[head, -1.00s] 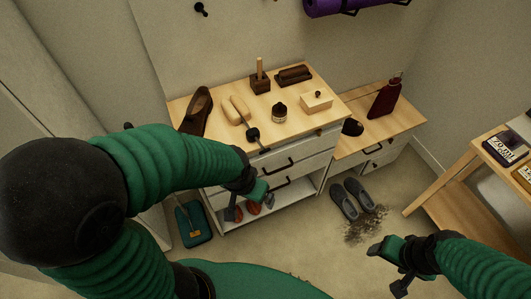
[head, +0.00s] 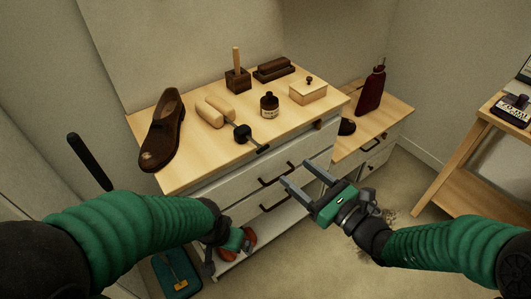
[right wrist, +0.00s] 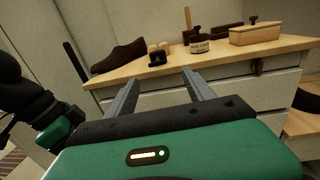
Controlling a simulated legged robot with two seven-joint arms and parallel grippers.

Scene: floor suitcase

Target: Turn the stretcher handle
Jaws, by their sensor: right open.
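The shoe stretcher (head: 211,112) is a pale wooden two-part form with a thin metal rod, lying on the cabinet top. Its dark handle (head: 242,133) points toward the cabinet's front edge. The handle (right wrist: 157,60) also shows in the right wrist view, ahead between my fingers and apart from them. My right gripper (head: 297,173) is open and empty, in front of the drawers, to the right of the handle and nearer to me. My left gripper (head: 225,249) is low by the cabinet's lower shelf; its jaws are partly hidden.
A brown shoe (head: 162,132) stands left of the stretcher on the wooden cabinet top (head: 195,168). A lower side cabinet with a red bottle (head: 370,92) is at right.

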